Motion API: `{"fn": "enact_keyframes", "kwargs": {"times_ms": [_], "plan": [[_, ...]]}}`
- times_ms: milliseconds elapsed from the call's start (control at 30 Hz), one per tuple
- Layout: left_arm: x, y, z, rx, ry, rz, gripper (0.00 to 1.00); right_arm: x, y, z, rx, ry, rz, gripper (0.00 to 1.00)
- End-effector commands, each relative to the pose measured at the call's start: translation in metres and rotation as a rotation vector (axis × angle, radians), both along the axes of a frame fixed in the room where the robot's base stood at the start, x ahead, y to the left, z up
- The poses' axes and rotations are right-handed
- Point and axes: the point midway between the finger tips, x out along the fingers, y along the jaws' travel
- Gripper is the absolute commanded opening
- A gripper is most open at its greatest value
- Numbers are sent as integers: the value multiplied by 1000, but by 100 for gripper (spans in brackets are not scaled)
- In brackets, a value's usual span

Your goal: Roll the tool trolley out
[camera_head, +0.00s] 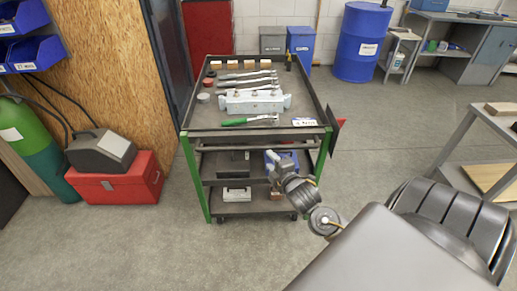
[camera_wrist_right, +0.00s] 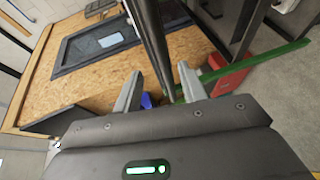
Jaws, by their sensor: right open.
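The tool trolley (camera_head: 190,165) stands in the middle of the head view, with green legs, dark trays and a dark push bar across its near side. Its top tray holds wrenches, a metal part, small boxes and a green-handled tool. My right gripper (camera_head: 279,163) is at the near side of the trolley, right of centre, by the bar. In the right wrist view the right gripper (camera_wrist_right: 160,72) is open, and a dark bar (camera_wrist_right: 152,35) runs between its fingers. Whether the fingers touch it cannot be told. A green leg (camera_wrist_right: 250,66) shows beside it. My left gripper is out of view.
A red toolbox (camera_head: 118,182) and a green cylinder (camera_head: 35,150) stand left of the trolley. A blue drum (camera_head: 360,45) and bins (camera_head: 299,42) are behind it. A grey workbench (camera_head: 465,130) stands at right.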

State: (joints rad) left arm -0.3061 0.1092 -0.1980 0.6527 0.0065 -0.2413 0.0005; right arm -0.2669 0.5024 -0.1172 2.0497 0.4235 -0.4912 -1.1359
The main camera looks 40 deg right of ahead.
Motion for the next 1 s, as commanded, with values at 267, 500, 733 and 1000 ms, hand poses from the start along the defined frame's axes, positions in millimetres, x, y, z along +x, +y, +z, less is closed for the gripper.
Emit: {"fn": "enact_keyframes", "kwargs": {"times_ms": [267,500,733,1000], "plan": [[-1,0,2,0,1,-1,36,41,-11,-7,0,-1,-2,41],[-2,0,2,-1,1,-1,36,80,-21,-15,1,0,-3,41],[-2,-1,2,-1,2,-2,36,98,-26,-19,3,-1,-2,41],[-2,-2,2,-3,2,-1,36,100,-26,-20,3,0,-1,41]]}}
